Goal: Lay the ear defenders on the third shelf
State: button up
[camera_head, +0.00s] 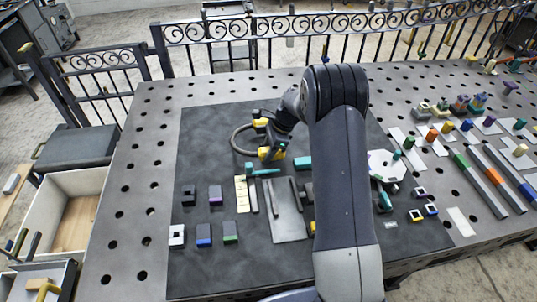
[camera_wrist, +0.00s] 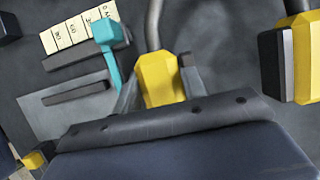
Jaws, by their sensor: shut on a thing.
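The ear defenders (camera_head: 238,140) have two yellow-and-black cups and a dark curved headband. They are over the dark mat at the middle of the table. My gripper (camera_head: 274,131) is at their right side. In the wrist view my gripper (camera_wrist: 160,85) is shut on one yellow cup of the ear defenders (camera_wrist: 158,72), with grey fingers on both sides. The other cup is at the upper right of that view, and part of the headband runs up between them. Whether the ear defenders touch the mat is unclear. I cannot make out which thing is the third shelf.
A teal hammer (camera_head: 262,172), a yellow numbered strip (camera_head: 242,194) and several small blocks lie on the dark mat (camera_head: 205,135). The perforated table (camera_head: 130,190) holds more parts at right. A scrollwork railing (camera_head: 220,32) runs behind it. An open wooden bin (camera_head: 75,225) stands left.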

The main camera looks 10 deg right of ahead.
jog(key=shift+f, duration=1.25)
jog(key=shift+f, duration=0.2)
jog(key=o, duration=1.1)
jog(key=shift+r, duration=0.1)
